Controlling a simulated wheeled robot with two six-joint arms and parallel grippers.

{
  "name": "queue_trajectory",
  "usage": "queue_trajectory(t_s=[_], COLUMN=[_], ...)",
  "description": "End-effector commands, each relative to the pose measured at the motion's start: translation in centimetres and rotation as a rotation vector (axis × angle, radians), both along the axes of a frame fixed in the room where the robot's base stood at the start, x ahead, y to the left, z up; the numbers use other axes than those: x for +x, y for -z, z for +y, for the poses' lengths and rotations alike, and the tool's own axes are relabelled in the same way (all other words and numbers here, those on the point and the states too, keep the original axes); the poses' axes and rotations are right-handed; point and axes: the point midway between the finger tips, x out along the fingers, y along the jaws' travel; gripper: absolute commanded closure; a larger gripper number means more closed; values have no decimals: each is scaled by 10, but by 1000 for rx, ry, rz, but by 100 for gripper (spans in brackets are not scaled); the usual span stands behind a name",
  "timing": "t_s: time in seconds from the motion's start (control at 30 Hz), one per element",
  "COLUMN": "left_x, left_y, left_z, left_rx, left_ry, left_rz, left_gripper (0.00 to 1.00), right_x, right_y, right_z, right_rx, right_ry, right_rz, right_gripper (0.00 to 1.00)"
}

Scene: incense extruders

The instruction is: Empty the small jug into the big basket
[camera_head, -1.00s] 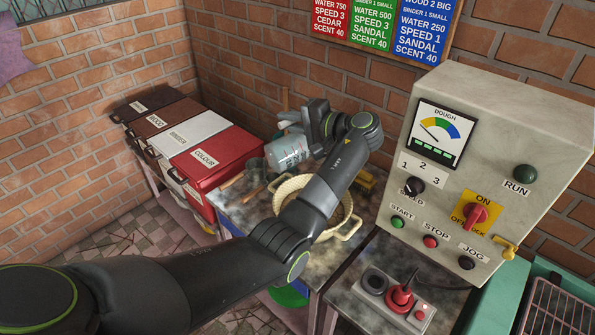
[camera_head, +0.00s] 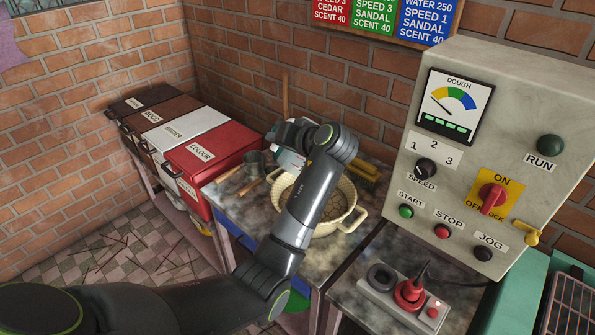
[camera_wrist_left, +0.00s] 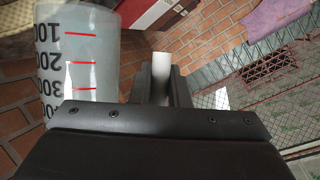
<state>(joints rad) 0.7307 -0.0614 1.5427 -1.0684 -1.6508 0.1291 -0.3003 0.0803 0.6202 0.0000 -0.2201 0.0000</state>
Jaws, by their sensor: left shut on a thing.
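The small jug (camera_head: 290,161) is pale and translucent, with red lines and numbers that show in the left wrist view (camera_wrist_left: 80,60). My left gripper (camera_wrist_left: 160,88) is shut on its pale handle, which shows between the fingers. In the head view my left wrist and forearm hide part of the jug. The jug is held at the back left of the big basket (camera_head: 352,218), a cream round basket with side handles on the table. The jug looks tilted; its contents cannot be made out. My right gripper is not in view.
A grey metal cup (camera_head: 255,163) and wooden-handled tools (camera_head: 228,172) lie left of the basket. A red colour bin (camera_head: 213,150) stands further left. A yellow brush (camera_head: 365,178) is behind the basket.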

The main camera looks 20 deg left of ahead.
Motion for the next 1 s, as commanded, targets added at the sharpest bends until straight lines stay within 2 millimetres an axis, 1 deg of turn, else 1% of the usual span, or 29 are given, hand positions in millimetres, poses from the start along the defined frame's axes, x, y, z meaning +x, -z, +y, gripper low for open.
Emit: queue_trajectory(t_s=[0.03,0.1,0.6,0.7,0.8,0.87,1.0], left_x=[-1,-3,-11,-11,-12,-12,-12], left_y=[14,23,82,88,88,87,77], left_z=[1,2,7,8,7,7,7], left_rx=[-24,-63,-314,-347,-365,-369,-368], left_ry=[-1,-2,-1,0,0,0,0], left_rz=[-40,-99,-485,-538,-564,-568,-567], left_gripper=[100,100,100,100,100,100,100], right_x=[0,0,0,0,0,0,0], right_y=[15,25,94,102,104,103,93], right_z=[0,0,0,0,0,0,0], right_rx=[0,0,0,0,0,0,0], right_ry=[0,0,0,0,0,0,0], right_rz=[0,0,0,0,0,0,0], right_gripper=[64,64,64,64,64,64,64])
